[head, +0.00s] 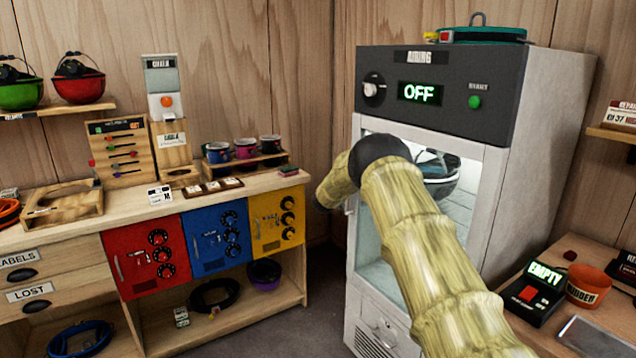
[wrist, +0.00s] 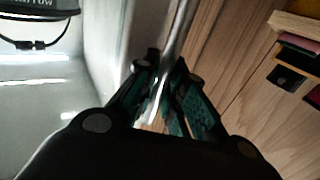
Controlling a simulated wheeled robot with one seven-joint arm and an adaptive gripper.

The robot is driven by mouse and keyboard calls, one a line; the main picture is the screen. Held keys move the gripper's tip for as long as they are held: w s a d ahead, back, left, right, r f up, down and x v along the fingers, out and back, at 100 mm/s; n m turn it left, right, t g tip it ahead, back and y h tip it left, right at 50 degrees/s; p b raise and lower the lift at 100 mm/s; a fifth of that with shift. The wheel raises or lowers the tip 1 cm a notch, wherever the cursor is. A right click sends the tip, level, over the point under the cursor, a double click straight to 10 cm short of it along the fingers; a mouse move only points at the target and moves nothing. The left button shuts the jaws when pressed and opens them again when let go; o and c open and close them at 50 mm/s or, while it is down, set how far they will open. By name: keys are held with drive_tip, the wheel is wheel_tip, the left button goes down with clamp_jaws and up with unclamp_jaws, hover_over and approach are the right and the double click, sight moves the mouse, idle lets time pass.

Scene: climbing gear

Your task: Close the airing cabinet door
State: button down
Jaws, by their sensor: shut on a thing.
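The airing cabinet (head: 545,150) is a tall white unit with a dark top panel and a green "OFF" display. Its lit inside shows past my arm, with a dark helmet (head: 440,185) in it. A pale upright strip at its left front edge looks like the door (head: 352,235); my arm hides much of the front, so I cannot tell its exact angle. In the wrist view my gripper (wrist: 168,72) is shut on a shiny metal bar, the door handle (wrist: 180,35). The lit interior shows to the left of it. In the head view my forearm hides the fingers.
A wooden bench (head: 255,185) with red, blue and yellow boxes, cups and a chalk dispenser stands to the left. A side table (head: 530,260) with an "EMPTY" device and an orange tub (head: 588,287) is at the right. Open floor (head: 318,275) shows between bench and cabinet.

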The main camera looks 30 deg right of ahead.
drive_tip(key=shift+d+r, duration=0.15)
drive_tip(key=shift+d, duration=0.45)
drive_tip(key=shift+d+g, duration=0.15)
drive_tip(key=shift+g, duration=0.15)
drive_tip(key=c, duration=1.8)
unclamp_jaws()
drive_tip(key=shift+d, duration=0.1)
drive_tip(key=shift+o, duration=0.2)
drive_tip(key=shift+s+d, duration=0.1)
drive_tip(key=shift+s, duration=0.05)
